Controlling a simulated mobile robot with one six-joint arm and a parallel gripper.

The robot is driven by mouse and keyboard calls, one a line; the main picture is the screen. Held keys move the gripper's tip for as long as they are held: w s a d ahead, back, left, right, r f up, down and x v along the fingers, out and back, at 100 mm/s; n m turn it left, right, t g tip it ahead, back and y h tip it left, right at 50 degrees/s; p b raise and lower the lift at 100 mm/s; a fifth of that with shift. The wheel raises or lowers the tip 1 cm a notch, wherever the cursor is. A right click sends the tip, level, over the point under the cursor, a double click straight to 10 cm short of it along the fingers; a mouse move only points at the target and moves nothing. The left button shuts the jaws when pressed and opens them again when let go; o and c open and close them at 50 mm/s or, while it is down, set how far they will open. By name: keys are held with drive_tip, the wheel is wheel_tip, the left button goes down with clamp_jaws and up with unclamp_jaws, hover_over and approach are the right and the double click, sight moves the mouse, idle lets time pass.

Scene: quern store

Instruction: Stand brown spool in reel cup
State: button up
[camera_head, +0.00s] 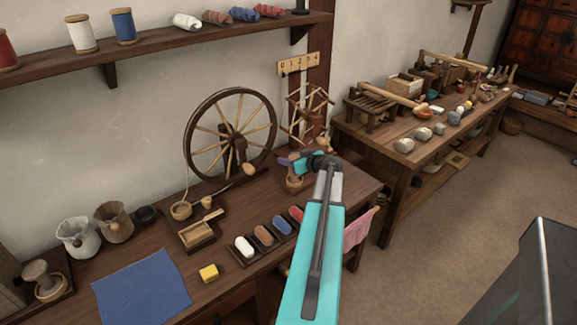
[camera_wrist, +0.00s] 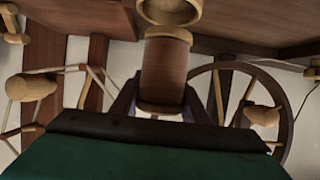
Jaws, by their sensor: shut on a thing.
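The brown spool (camera_wrist: 164,72) has pale wooden ends and shows in the wrist view. My gripper (camera_wrist: 163,108) is shut on it near one end. A pale round wooden cup (camera_wrist: 176,14), apparently the reel cup, shows just beyond the spool's other end at the top edge. I cannot tell whether spool and cup touch. In the head view my gripper (camera_head: 292,162) is right above the cup (camera_head: 293,183), in front of the reel (camera_head: 306,112). My gripper mostly hides the spool there.
The spinning wheel (camera_head: 231,134) stands close on the left. A rack of coloured rolls (camera_head: 264,237), a wooden tray (camera_head: 197,236), a yellow block (camera_head: 208,273) and a blue cloth (camera_head: 141,292) lie nearer. A shelf (camera_head: 150,45) with spools hangs above.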

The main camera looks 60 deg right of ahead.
drive_tip(key=shift+w+d+f+p, duration=0.15)
drive_tip(key=shift+f+p, duration=0.15)
drive_tip(key=shift+f, duration=0.6)
drive_tip(key=shift+d+f+p, duration=0.1)
drive_tip(key=shift+f+p, duration=0.2)
drive_tip(key=shift+f, duration=0.55)
drive_tip(key=shift+f+b, duration=0.4)
drive_tip(key=shift+b, duration=0.35)
drive_tip(key=o, duration=1.2)
drive_tip(key=shift+c, duration=0.2)
drive_tip(key=shift+r+p, duration=0.3)
drive_tip(key=shift+p, duration=0.2)
drive_tip(key=shift+r, duration=0.15)
drive_tip(key=b+v, duration=0.2)
drive_tip(key=v, duration=1)
